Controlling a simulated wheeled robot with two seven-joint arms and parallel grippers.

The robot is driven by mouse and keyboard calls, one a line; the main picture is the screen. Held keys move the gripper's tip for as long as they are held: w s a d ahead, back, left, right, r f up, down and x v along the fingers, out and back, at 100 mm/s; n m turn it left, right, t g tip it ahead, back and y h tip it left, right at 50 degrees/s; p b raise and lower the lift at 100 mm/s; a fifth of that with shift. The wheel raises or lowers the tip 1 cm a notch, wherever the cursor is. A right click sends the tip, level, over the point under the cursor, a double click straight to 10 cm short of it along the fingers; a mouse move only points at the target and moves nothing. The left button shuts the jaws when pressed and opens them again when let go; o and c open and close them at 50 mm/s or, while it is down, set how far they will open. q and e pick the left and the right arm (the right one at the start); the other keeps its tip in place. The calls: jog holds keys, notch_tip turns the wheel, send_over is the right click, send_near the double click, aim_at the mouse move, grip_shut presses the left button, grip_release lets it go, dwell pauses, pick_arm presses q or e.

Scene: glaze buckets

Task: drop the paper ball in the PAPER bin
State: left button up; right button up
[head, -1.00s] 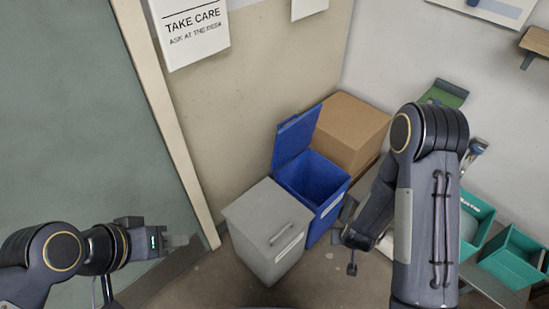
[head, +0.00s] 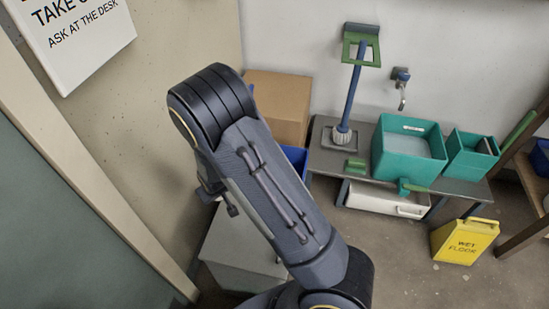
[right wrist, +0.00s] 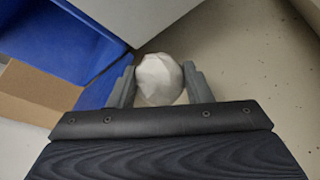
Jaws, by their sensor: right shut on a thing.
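The white, crumpled paper ball (right wrist: 158,78) sits between the two fingers of my right gripper (right wrist: 160,86), which is shut on it. In the right wrist view, blue bin surfaces (right wrist: 60,35) lie to the left of the ball and a pale grey surface (right wrist: 130,14) is above it. In the head view, my right arm covers most of the blue bin (head: 296,158) and part of the grey lidded bin (head: 235,250). The right gripper's fingers and the ball are hidden there. No bin label is readable. My left gripper is out of view.
A cardboard box (head: 278,100) stands behind the blue bin against the wall. To the right are a low bench (head: 325,165) with teal tubs (head: 410,145) and a yellow wet-floor sign (head: 464,241). Open floor lies in front of the bench.

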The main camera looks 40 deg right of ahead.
jog(key=w+d+f+m+h+b, duration=0.1)
jog(key=w+d+b, duration=0.2)
jog(key=d+b, duration=0.85)
jog(key=w+d+f+m+b, duration=0.25)
jog(key=d+b, duration=0.35)
jog(key=d, duration=1.1)
jog(key=shift+n, duration=0.35)
jog(key=f+b, duration=0.4)
jog(key=f, duration=0.1)
jog(key=shift+w+a, duration=0.15)
jog(key=shift+w, duration=0.2)
